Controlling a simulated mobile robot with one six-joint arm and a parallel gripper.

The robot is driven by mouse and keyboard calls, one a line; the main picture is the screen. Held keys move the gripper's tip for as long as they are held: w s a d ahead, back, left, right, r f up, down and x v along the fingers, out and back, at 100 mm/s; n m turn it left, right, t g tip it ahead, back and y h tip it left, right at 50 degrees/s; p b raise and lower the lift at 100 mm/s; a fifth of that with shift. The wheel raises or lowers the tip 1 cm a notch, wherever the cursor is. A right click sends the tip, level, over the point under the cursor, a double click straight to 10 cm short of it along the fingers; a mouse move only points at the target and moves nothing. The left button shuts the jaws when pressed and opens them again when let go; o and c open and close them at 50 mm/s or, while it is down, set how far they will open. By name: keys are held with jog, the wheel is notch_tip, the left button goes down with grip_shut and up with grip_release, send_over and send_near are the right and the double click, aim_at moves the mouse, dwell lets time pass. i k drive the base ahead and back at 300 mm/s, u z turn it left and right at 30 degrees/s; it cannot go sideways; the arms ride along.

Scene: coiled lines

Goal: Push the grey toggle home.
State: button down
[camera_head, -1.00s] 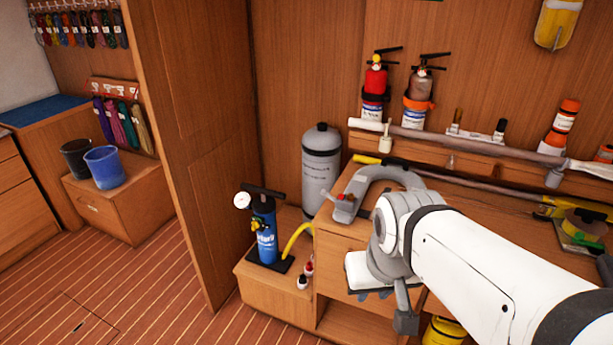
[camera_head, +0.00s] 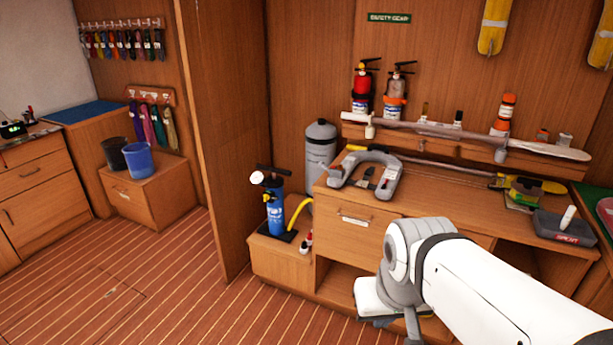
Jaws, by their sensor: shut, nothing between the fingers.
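I cannot make out a grey toggle for certain in this view. A grey horseshoe-shaped piece (camera_head: 386,186) lies on the wooden counter, with small items inside its curve. A small dark device with a green lit display (camera_head: 13,129) stands on the far left cabinet, too small to read for switches. My gripper (camera_head: 398,325) hangs low in front of the counter's drawers, pointing down at the bottom of the picture. It is shut and empty, and it touches nothing that I can see. My own wrist hides part of the counter front.
A blue pump (camera_head: 274,213) and grey cylinder (camera_head: 320,150) stand left of the counter (camera_head: 450,200). A grey box (camera_head: 562,228) sits at its right end. A wooden partition (camera_head: 220,120) divides the room. The striped floor (camera_head: 160,290) at left is clear.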

aim_at(339, 174)
jog(key=z, duration=0.35)
jog(key=i, duration=1.3)
jog(key=u, duration=0.5)
jog(key=i, duration=0.7)
jog(key=u, duration=0.65)
